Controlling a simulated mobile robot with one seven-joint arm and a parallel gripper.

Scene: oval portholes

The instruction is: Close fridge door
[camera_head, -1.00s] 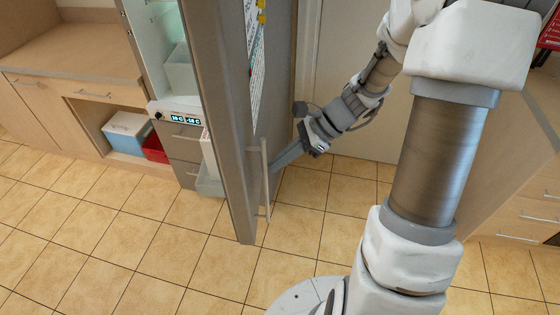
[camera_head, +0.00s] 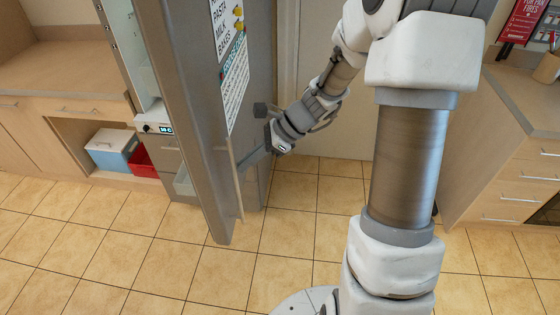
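The grey fridge door (camera_head: 185,125) stands open, swung out from the fridge, with its edge towards me. Its outer face turns right and carries a paper list and yellow magnets. A vertical handle (camera_head: 236,180) runs along that face near the free edge. The fridge body (camera_head: 150,110), with a small lit display, shows in a narrow strip left of the door. My gripper (camera_head: 250,160) is on the right of the door, close to the handle. Its fingertips are small and partly merge with the door face, so I cannot tell whether they touch it or how far apart they are.
Left of the fridge is a wooden counter (camera_head: 60,75) with an open shelf holding a blue-and-white box (camera_head: 112,150) and a red bin (camera_head: 143,160). Drawers (camera_head: 515,185) stand at the right. The tiled floor (camera_head: 100,260) in front of the door is clear.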

